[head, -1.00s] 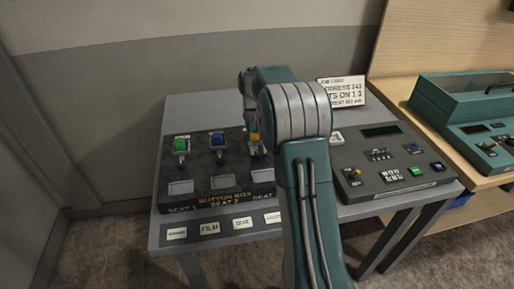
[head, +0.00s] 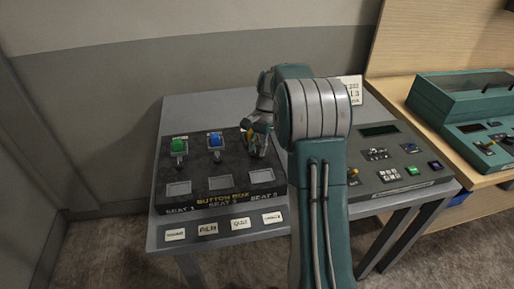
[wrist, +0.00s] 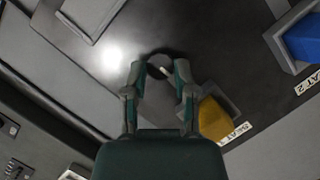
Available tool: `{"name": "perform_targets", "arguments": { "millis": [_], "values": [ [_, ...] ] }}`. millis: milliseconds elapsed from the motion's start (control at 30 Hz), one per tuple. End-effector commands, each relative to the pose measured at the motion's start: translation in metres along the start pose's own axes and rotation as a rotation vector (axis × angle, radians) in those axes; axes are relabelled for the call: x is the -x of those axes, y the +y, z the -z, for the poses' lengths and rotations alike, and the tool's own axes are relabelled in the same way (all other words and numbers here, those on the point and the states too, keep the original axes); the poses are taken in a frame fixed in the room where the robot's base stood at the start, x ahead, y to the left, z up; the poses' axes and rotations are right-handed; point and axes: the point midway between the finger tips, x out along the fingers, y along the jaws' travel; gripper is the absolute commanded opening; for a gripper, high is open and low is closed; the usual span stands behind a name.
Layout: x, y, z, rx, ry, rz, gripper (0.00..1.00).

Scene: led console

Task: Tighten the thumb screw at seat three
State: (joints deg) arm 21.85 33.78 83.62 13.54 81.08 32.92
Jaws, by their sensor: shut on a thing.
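The dark button box (head: 206,188) lies on the grey table, with labels for seats 1, 2 and 3. The seat three button (wrist: 213,118) is yellow and sits beside my fingers in the wrist view; in the head view it is mostly hidden behind my gripper. My gripper (head: 257,152) is low over the seat three end of the box. In the wrist view my gripper (wrist: 158,82) is shut on the thumb screw (wrist: 163,60), a dark round knob with a pale mark. The screw is hidden in the head view.
A green button (head: 178,145) and a blue button (head: 215,140) stand at seats 1 and 2. Several white cards (head: 208,229) lie along the table front. A grey console (head: 400,165) is on the right, partly behind my arm. A teal case (head: 465,98) stands on the wooden desk.

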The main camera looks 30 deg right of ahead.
Motion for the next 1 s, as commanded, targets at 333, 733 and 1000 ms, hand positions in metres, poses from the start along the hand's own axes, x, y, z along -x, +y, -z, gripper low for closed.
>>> {"name": "perform_targets", "arguments": {
  "millis": [333, 733, 1000],
  "values": [
    [0.0033, -0.0017, -0.0017, -0.044, 0.004, 0.026, 0.0],
    [0.0027, -0.0019, -0.0018, -0.044, 0.003, 0.025, 0.71],
    [0.0008, -0.0009, -0.0003, -0.045, 0.001, 0.021, 0.71]
  ]
}}
